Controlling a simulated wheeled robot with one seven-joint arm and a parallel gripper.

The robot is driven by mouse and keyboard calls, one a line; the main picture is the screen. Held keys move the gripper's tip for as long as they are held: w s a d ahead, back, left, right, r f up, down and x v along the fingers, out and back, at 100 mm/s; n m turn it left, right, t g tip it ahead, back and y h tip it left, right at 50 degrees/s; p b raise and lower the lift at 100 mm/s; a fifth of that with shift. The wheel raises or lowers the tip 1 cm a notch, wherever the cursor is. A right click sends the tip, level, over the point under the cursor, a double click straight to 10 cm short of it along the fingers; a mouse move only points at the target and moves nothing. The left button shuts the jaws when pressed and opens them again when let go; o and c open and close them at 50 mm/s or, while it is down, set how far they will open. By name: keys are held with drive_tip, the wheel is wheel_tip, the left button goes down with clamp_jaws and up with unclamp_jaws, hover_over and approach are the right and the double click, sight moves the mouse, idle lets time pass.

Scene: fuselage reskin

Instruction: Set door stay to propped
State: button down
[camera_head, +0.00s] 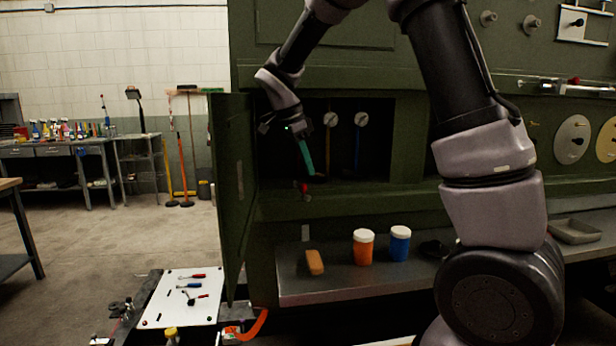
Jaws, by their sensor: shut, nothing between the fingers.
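A green door (232,190) stands swung open at the left of a recessed compartment (375,150) in the green fuselage panel. A small red-tipped fitting (304,188) sits at the compartment's lower left edge; it may be the door stay, but its position is too small to read. My gripper (292,130) is at the upper left of the compartment opening, above that fitting and apart from it. It is shut and seems to hold nothing. A teal bar (306,157) shows just below it; its upper end is hidden by the gripper, and I cannot tell if they touch.
Yellow (327,148) and blue (357,150) bars with round dials are inside the compartment. Below, a shelf (330,285) holds an orange block (314,262), an orange jar (363,247) and a blue jar (399,243). A white tool board (180,305) lies at lower left.

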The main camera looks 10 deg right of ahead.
wheel_tip(320, 180, up, 7)
drive_tip(key=shift+f, duration=0.15)
idle(0.4)
